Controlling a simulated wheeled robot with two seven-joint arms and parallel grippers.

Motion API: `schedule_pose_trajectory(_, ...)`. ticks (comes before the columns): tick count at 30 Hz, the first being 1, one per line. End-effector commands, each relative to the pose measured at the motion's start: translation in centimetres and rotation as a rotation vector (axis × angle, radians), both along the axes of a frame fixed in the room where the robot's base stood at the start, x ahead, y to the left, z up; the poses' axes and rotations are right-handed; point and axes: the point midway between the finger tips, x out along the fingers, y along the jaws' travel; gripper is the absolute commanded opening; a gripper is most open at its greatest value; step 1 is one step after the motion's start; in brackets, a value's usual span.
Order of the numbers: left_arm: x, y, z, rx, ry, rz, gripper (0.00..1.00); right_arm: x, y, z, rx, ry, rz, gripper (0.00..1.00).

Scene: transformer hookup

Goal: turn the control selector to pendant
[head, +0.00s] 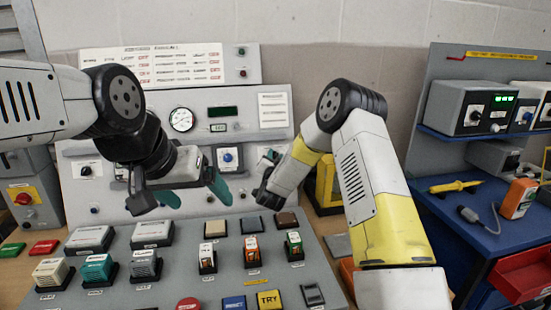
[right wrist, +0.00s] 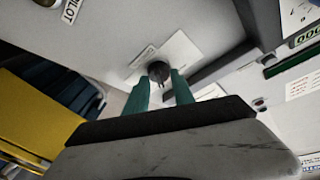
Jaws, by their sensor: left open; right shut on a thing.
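In the right wrist view, the control selector appears as a small dark round knob (right wrist: 158,68) on a pale label plate (right wrist: 176,58) on the grey panel. The teal fingers of my right gripper (right wrist: 163,88) stand on either side of the knob and are shut on it. The plate's lettering is too small to read. In the head view my right gripper (head: 270,168) reaches to the panel face, and its body hides the knob. My left gripper (head: 194,190) is open and empty, its teal fingers spread in front of the panel's left half.
The grey console (head: 150,295) below holds several blocks and small devices. A gauge (head: 181,119) and a blue knob (head: 227,157) are on the upright panel. At right stands a blue bench (head: 470,222) with a power supply (head: 478,108) and an orange meter (head: 517,199).

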Motion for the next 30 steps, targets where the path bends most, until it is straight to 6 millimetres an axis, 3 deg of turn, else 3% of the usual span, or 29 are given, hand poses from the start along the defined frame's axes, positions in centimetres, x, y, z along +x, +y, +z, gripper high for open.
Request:
schedule_pose_trajectory(9, 0.00, 0.00, 0.00, 0.000, 0.000, 0.000, 0.87, -0.01, 0.03, -0.03, 0.104, 0.022, -0.039, 0.00)
schedule_pose_trajectory(25, 0.00, 0.00, 0.00, 0.000, 0.000, 0.000, 0.87, 0.00, -0.01, -0.05, 0.123, 0.026, -0.047, 0.00)
schedule_pose_trajectory(26, 0.00, 0.00, 0.00, 0.000, 0.000, 0.000, 0.87, 0.00, -0.01, -0.04, 0.123, 0.026, -0.047, 0.36)
schedule_pose_trajectory(28, 0.00, 0.00, 0.00, 0.000, 0.000, 0.000, 0.87, 0.00, 0.00, -0.04, 0.122, 0.026, -0.047, 0.49)
schedule_pose_trajectory(30, 0.00, 0.00, 0.00, 0.000, 0.000, 0.000, 0.87, 0.00, 0.00, -0.02, 0.122, 0.026, -0.046, 0.52)
